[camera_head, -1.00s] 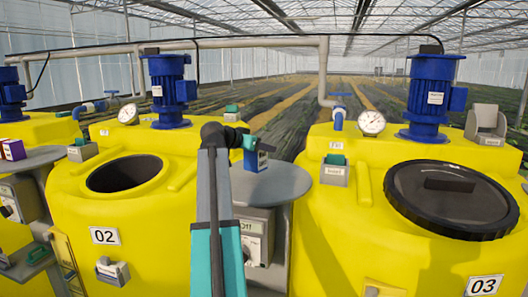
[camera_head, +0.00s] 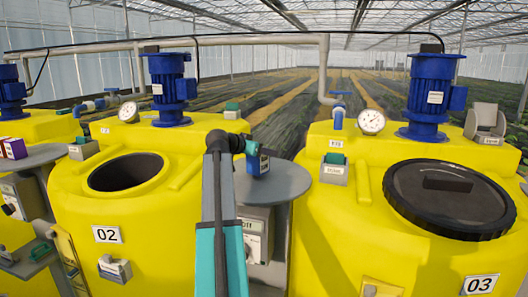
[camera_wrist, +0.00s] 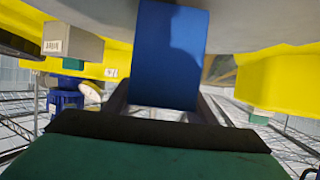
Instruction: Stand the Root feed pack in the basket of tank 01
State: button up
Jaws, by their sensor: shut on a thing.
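In the wrist view the blue pack (camera_wrist: 170,50) stands out between the two fingers. I cannot tell whether it touches the shelf. No tank marked 01 can be read; a yellow tank is partly visible at the left edge.
Yellow tank 02 (camera_head: 75,200) has an open round mouth. Tank 03 (camera_head: 335,235) has a black lid (camera_head: 450,198). Blue motors (camera_head: 170,85) and pipes stand behind. Purple and red packs (camera_head: 14,148) stand on another grey shelf at the left.

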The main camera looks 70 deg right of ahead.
jog(key=shift+f, duration=0.45)
jog(key=shift+f, duration=0.15)
jog(key=o, duration=1.3)
jog(key=b+v, duration=0.3)
jog(key=v, duration=0.9)
jog(key=shift+o, duration=0.5)
jog(key=shift+a, duration=0.1)
